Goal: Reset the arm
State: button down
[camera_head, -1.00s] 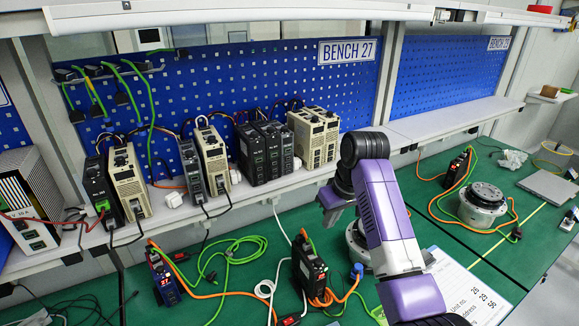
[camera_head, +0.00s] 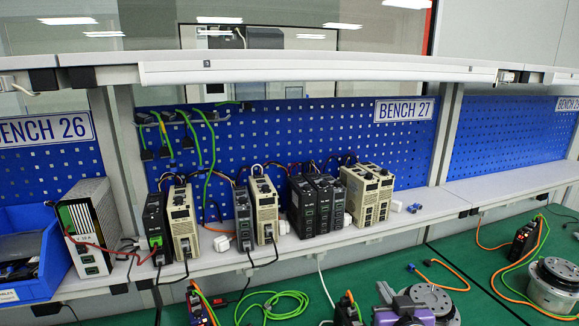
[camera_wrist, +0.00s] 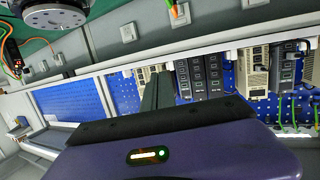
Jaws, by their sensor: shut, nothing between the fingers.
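My gripper (camera_wrist: 158,80) shows in the wrist view as dark fingers, together and empty, rising from the black edge of my purple wrist housing. It points towards the shelf of drive modules (camera_wrist: 212,75) and appears apart from them. In the head view only a purple part of my arm shows at the bottom edge, right of centre, in front of a round metal actuator (camera_head: 428,300). The gripper fingers are not visible there. The wrist view is tilted, with part of an actuator (camera_wrist: 50,14) at its top left.
The shelf (camera_head: 330,240) carries black and beige drive modules (camera_head: 318,205) before a blue pegboard. A blue bin (camera_head: 30,265) stands at left. Green and orange cables and a second actuator (camera_head: 555,285) lie on the green bench (camera_head: 480,300). Open air lies above the bench.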

jog(key=s+a+f+b, duration=0.1)
jog(key=s+f+b, duration=0.1)
jog(key=s, duration=2.3)
jog(key=s+f+b, duration=0.1)
jog(key=s+f, duration=0.3)
jog(key=s, duration=2.1)
jog(key=shift+a+f+g+b, duration=0.15)
jog(key=shift+a+g+b, duration=0.15)
jog(key=shift+a+b, duration=0.1)
